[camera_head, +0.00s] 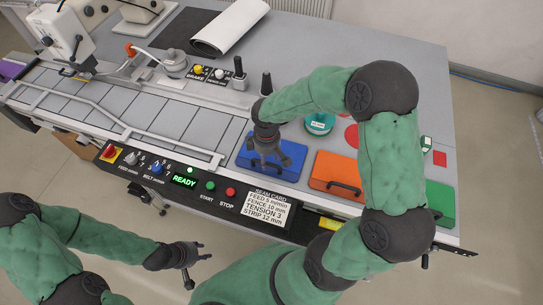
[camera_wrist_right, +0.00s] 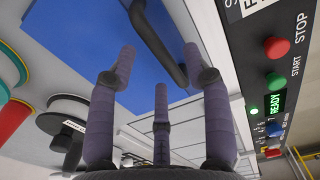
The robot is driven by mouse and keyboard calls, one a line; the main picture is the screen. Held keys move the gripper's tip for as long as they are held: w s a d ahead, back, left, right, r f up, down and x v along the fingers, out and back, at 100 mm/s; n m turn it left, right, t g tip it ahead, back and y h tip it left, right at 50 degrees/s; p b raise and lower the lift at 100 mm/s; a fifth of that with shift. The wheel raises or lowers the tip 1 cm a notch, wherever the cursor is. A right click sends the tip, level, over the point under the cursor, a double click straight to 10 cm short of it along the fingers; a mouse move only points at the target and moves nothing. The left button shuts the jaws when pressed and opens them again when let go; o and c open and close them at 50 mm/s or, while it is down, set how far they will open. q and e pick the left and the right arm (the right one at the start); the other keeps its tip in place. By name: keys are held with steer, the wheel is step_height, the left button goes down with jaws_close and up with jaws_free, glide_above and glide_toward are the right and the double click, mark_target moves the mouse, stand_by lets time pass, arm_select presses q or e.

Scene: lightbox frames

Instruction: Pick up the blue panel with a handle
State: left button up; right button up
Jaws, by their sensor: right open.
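The blue panel (camera_head: 292,154) lies flat on the machine's grey top, just behind the control strip. Its black bar handle (camera_wrist_right: 158,42) shows in the right wrist view, on the blue surface (camera_wrist_right: 75,42). My right gripper (camera_head: 266,160) is over the blue panel, pointing down, and partly hides it and the handle in the head view. In the right wrist view its fingers (camera_wrist_right: 158,62) are spread, with the handle seen between the two outer fingertips. Contact cannot be told. My left gripper (camera_head: 194,265) is open and empty, low in front of the machine.
An orange panel (camera_head: 327,171) and a green panel (camera_head: 440,202) lie to the right. A teal spool (camera_head: 319,123) stands behind. The control strip with START and STOP buttons (camera_head: 230,192) runs along the front. A sewing head (camera_head: 75,35) stands far left.

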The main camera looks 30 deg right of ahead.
step_height(320, 180, down, 3)
steer(key=shift+w+f, duration=0.1)
steer(key=shift+f, duration=0.1)
jaws_close()
steer(key=shift+r, duration=0.2)
